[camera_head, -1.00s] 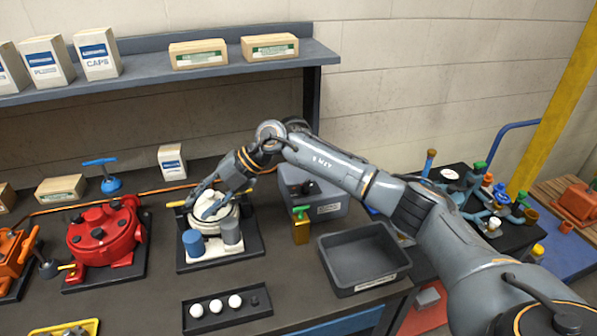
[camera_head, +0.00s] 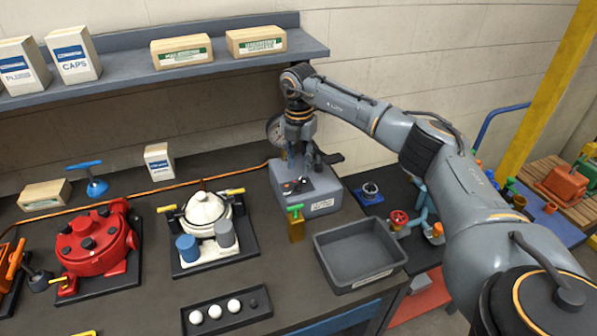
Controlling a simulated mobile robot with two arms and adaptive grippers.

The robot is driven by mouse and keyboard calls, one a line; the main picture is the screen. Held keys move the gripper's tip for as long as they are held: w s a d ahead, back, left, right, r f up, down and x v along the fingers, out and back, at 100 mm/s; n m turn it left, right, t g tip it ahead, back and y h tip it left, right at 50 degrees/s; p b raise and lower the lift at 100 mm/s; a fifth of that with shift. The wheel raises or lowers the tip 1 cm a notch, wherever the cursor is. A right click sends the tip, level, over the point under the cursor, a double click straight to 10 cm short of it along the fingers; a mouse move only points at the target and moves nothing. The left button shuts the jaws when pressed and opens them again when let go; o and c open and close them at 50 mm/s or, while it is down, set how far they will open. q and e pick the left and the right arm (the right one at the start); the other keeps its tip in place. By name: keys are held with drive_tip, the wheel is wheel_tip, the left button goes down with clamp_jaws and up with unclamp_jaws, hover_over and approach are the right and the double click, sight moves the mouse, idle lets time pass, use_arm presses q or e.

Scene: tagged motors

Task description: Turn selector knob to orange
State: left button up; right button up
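A grey control box (camera_head: 322,193) stands at the back of the bench, with a pale label on its front. A small dark selector knob (camera_head: 298,186) with a bit of red by it shows on its sloped top; its exact pointing is too small to read. My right gripper (camera_head: 302,174) points down right over this box, close to the knob, and its fingers hide part of the top. Whether the fingers touch the knob, and how far apart they are, I cannot tell. My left gripper is out of view.
A white motor (camera_head: 206,210) and a red motor (camera_head: 92,240) stand on dark plates to the left. A green-topped brass block (camera_head: 296,228) and an empty grey bin (camera_head: 345,236) stand in front of the box. A shelf (camera_head: 130,83) with boxes hangs behind.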

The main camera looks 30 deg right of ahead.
sight(299, 180)
drive_tip(key=shift+f+p, duration=0.65)
drive_tip(key=shift+f, duration=2.15)
drive_tip(key=shift+a, duration=0.1)
clamp_jaws()
